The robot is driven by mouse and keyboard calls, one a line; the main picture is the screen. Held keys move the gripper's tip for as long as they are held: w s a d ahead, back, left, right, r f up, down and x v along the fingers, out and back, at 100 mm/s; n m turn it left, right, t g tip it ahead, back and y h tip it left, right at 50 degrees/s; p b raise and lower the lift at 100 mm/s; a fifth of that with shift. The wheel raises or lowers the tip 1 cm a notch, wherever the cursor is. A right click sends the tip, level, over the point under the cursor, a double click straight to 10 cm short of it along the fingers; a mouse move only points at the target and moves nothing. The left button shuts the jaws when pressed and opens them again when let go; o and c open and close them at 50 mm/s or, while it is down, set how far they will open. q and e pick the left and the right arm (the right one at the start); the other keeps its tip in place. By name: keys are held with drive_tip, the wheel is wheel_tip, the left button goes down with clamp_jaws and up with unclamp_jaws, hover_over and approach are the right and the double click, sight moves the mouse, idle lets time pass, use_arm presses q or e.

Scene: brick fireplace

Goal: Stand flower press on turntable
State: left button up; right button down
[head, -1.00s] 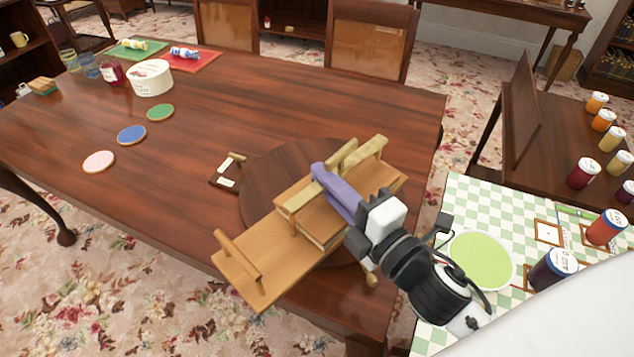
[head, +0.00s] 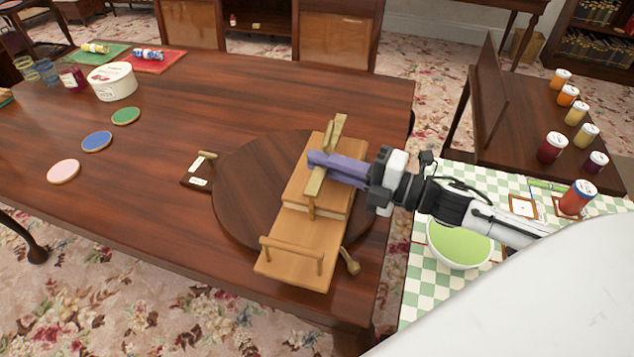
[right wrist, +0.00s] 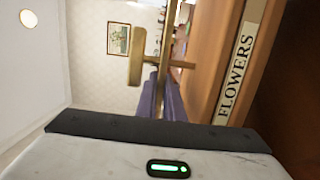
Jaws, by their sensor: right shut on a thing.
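The flower press (head: 295,243) is a light wooden board with a stacked block, a handle at its near end and a crossbar at its far part. It looks level, over the right part of the dark round turntable (head: 238,195); I cannot tell whether it touches. My right gripper (head: 318,163) has its purple fingers shut on the crossbar from the right. In the right wrist view the fingers (right wrist: 162,100) are at the bar, beside a wooden edge with a FLOWERS label (right wrist: 236,72). My left gripper is not in view.
A small dark plate with white labels and a peg (head: 198,172) lies left of the turntable. A wooden knob (head: 349,262) sticks out at its near right. Coasters, a round white box (head: 113,82) and trays stand farther left. A checked table with a green bowl (head: 458,245) is at right.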

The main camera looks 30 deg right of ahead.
sight(326, 184)
drive_tip(key=shift+a+f, duration=0.1)
drive_tip(key=shift+f, duration=2.55)
drive_tip(key=shift+b, duration=0.3)
drive_tip(key=shift+f, duration=0.15)
drive_tip(key=c, duration=1.9)
unclamp_jaws()
drive_tip(key=shift+f, duration=0.15)
drive_tip(key=shift+r, duration=0.25)
drive_tip(key=shift+s+d+f, duration=0.15)
drive_tip(key=shift+s+d, duration=0.05)
drive_tip(key=shift+s, duration=0.05)
drive_tip(key=v, duration=1.1)
drive_tip(key=shift+s, duration=0.2)
drive_tip(key=shift+d, duration=0.15)
